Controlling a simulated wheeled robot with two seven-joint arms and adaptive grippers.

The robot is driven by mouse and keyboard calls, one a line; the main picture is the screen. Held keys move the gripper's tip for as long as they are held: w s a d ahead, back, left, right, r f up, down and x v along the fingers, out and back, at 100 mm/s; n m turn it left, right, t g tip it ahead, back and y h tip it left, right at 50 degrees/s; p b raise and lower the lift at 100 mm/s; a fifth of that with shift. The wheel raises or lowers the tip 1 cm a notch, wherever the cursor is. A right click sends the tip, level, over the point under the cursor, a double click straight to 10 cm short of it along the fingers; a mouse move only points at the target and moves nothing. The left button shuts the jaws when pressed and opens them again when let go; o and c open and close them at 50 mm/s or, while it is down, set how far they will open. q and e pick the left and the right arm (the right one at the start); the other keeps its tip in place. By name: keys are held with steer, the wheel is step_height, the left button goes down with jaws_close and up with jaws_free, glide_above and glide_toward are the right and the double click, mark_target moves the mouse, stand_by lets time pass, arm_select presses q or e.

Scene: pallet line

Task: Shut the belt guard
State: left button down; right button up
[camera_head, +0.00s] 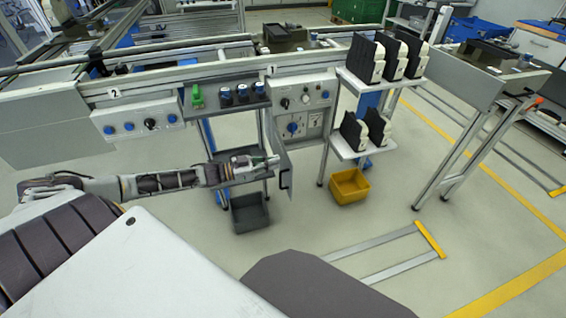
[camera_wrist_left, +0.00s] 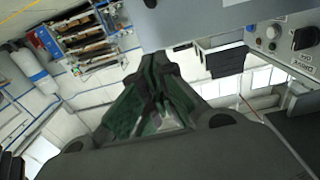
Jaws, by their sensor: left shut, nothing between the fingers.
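The belt guard appears to be the narrow grey hinged panel (camera_head: 284,176) below the conveyor, beside control box 1. It stands swung out from the frame and shows nearly edge-on, with a dark handle-like piece on its face. My left gripper (camera_head: 273,161) reaches in from the left, and its fingertips are at or very near the panel; I cannot tell whether they touch. In the left wrist view the left gripper's fingers (camera_wrist_left: 158,68) are together with nothing between them. My right gripper is not in view.
Control box 1 (camera_head: 305,104) is right of the panel and control box 2 (camera_head: 138,121) is farther left. A shelf with a green item (camera_head: 197,97) and blue-topped jars sits above my gripper. A grey bin (camera_head: 249,213) and a yellow bin (camera_head: 349,186) stand below.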

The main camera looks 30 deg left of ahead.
arm_select(q)
steer(key=b+x, duration=0.1)
steer(key=x, duration=0.3)
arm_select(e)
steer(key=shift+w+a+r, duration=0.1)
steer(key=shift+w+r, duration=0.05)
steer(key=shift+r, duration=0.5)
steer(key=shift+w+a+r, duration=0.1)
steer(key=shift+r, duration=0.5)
arm_select(q)
steer(key=shift+d, duration=0.15)
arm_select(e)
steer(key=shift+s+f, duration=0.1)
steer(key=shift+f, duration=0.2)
